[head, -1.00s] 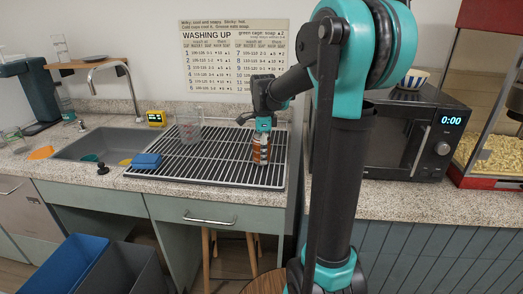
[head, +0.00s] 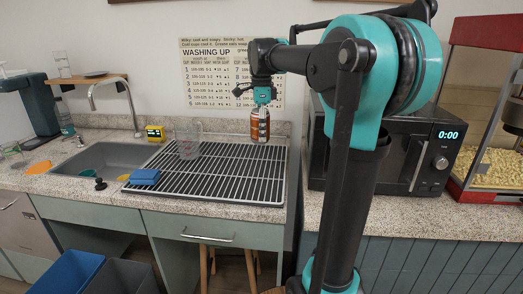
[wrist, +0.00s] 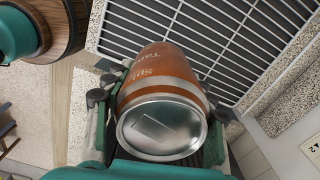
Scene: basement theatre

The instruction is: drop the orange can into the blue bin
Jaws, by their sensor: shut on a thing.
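The orange can (head: 260,125) is upright between the fingers of my gripper (head: 262,104) in the head view. It hangs above the back right of the black drying rack, clear of it. In the wrist view the can (wrist: 160,80) shows its orange side and silver end, with a finger on each side. My gripper is shut on it. The blue bin (head: 65,273) stands on the floor at the lower left of the head view, partly cut off by the frame's bottom edge. It is well left of and below my gripper.
A grey bin (head: 125,279) stands right beside the blue one. On the drying rack (head: 222,172) are a clear measuring cup (head: 188,142) and a blue sponge (head: 145,177). The sink and faucet (head: 128,90) lie to the left, a microwave (head: 400,160) to the right.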

